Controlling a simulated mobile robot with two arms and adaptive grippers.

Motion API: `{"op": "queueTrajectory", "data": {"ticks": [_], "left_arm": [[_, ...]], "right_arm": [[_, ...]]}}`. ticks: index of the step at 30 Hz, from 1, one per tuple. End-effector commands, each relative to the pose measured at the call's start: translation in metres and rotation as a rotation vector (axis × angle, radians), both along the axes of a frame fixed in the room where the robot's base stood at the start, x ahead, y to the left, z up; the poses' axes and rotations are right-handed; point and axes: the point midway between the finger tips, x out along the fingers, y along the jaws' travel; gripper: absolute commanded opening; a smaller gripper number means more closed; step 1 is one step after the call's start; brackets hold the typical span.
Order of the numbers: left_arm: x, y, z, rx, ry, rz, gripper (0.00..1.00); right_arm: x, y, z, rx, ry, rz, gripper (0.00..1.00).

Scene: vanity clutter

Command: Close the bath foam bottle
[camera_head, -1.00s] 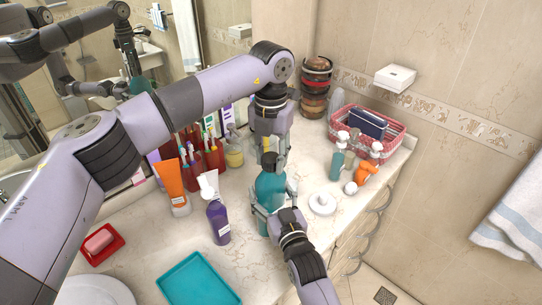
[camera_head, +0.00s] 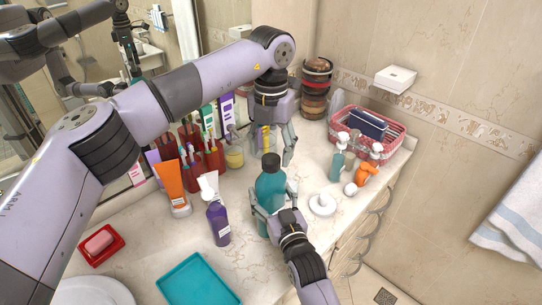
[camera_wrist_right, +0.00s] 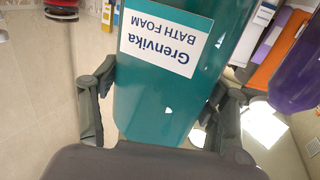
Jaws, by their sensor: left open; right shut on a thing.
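The bath foam bottle (camera_head: 270,186) is teal with a dark cap (camera_head: 271,162) on its top, and stands upright on the counter. In the right wrist view its label on the teal body (camera_wrist_right: 150,100) reads "Grenvika BATH FOAM". My right gripper (camera_head: 273,208) is shut around the bottle's lower body, with a finger on each side, also in the right wrist view (camera_wrist_right: 158,105). My left gripper (camera_head: 277,150) is open and empty, pointing down just behind and above the cap, apart from it. Whether the cap is fully seated cannot be told.
A purple pump bottle (camera_head: 217,217) and an orange tube (camera_head: 173,184) stand to the left. A teal tray (camera_head: 198,281) lies in front.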

Motion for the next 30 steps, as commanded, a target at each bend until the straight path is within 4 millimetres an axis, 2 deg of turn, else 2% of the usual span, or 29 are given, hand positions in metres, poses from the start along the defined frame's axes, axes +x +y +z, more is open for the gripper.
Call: {"op": "queueTrajectory", "data": {"ticks": [1, 6, 12, 17, 25, 26, 30], "left_arm": [[0.001, -0.001, 0.013, -0.002, -0.005, 0.000, 0.57], [0.001, 0.000, 0.049, 0.001, -0.004, 0.002, 0.57], [0.001, 0.000, 0.080, -0.001, -0.002, 0.002, 0.57], [0.000, 0.000, 0.091, 0.000, 0.000, 0.000, 0.57], [0.000, 0.000, 0.092, 0.000, 0.000, 0.000, 0.57], [0.000, 0.000, 0.092, 0.000, 0.000, 0.000, 0.57], [0.000, 0.000, 0.091, 0.000, 0.000, 0.000, 0.57]], "right_arm": [[0.000, 0.000, 0.000, 0.000, 0.000, 0.000, 0.00], [0.000, 0.000, 0.000, 0.000, 0.000, 0.000, 0.00], [0.000, 0.000, 0.000, 0.000, 0.000, 0.000, 0.00], [0.000, 0.000, 0.000, 0.000, 0.000, 0.000, 0.00], [0.000, 0.000, 0.000, 0.000, 0.000, 0.000, 0.00], [0.000, 0.000, 0.000, 0.000, 0.000, 0.000, 0.70], [0.000, 0.000, 0.000, 0.000, 0.000, 0.000, 0.79]]}}
